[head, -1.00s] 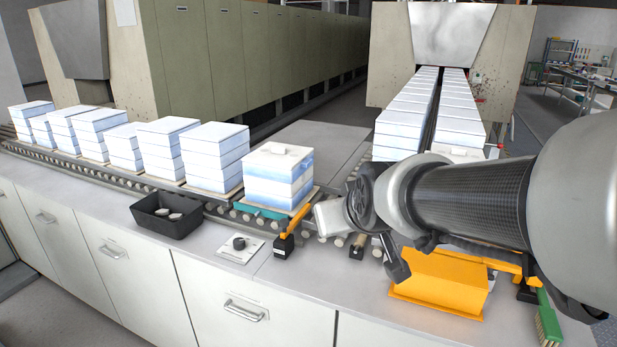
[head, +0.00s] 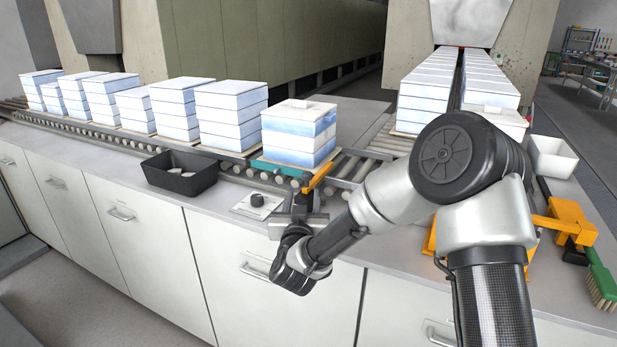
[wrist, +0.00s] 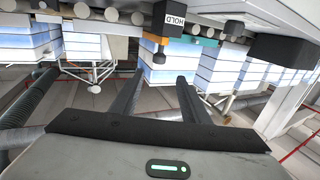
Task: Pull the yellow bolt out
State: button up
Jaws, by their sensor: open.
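A yellow-orange bar, the only bolt-like part near my gripper, slants beside the front box stack (head: 300,135); I take it for the yellow bolt (head: 319,178). Its lower end is hidden behind my gripper (head: 300,212) in the head view. In the wrist view, a small part of the yellow bolt (wrist: 158,40) shows next to a black block marked HOLD (wrist: 169,18). My gripper (wrist: 158,88) is open there, its two dark fingers apart and pointing toward the bolt. Nothing is between the fingers, and they look short of the bolt.
A black tray (head: 181,175) with small pale pieces and a plate with a black knob (head: 257,200) lie to the left on the counter. More box stacks stand on the roller conveyor (head: 352,165). An orange bracket (head: 573,222), a green brush (head: 603,285) and a white bin (head: 553,157) are right.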

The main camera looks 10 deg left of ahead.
jog(key=w+b, duration=0.1)
jog(key=w, duration=1.6)
jog(key=shift+w+a, duration=0.2)
jog(key=shift+a, duration=0.15)
jog(key=shift+c, duration=0.4)
jog(key=shift+s, duration=0.1)
grip_shut()
